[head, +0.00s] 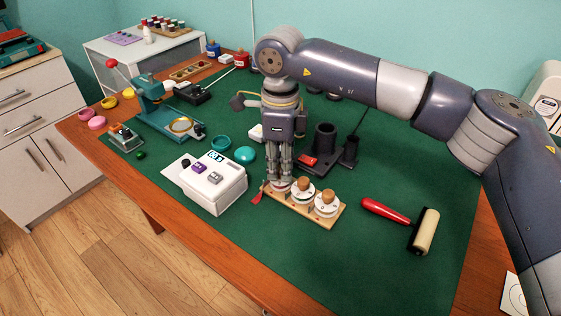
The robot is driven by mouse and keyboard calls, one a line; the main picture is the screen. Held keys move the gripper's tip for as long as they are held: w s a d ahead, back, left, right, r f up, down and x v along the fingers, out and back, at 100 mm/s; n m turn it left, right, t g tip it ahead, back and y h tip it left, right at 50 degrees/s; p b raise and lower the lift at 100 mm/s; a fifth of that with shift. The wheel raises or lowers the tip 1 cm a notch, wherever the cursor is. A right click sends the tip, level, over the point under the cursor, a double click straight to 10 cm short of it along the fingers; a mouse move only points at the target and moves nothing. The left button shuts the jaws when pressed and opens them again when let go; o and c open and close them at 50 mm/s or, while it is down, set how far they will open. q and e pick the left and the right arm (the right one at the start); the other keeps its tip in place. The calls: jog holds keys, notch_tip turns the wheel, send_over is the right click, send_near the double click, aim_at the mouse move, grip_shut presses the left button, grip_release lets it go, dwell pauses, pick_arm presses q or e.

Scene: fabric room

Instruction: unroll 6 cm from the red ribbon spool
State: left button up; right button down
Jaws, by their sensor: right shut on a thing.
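A wooden stand (334,219) on the green mat bears a row of white-flanged spools. The leftmost is the red ribbon spool (278,187), mostly hidden under my right gripper. A short red ribbon tail (257,196) sticks out from it to the left, over the stand's end. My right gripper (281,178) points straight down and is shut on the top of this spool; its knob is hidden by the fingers. Two other spools (302,197) with wooden knobs stand to its right. My left gripper is not in view.
A white box (222,196) with small buttons stands left of the spool stand. A red-handled roller (424,232) lies to the right. A dark holder (325,145) stands behind, and a teal press (165,115) at the left. The mat in front is clear.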

jog(key=n, duration=0.6)
jog(key=shift+n, duration=2.9)
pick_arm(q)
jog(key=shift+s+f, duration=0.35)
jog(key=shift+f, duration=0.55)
pick_arm(e)
jog(key=shift+n, duration=0.3)
jog(key=c, duration=1.4)
grip_release()
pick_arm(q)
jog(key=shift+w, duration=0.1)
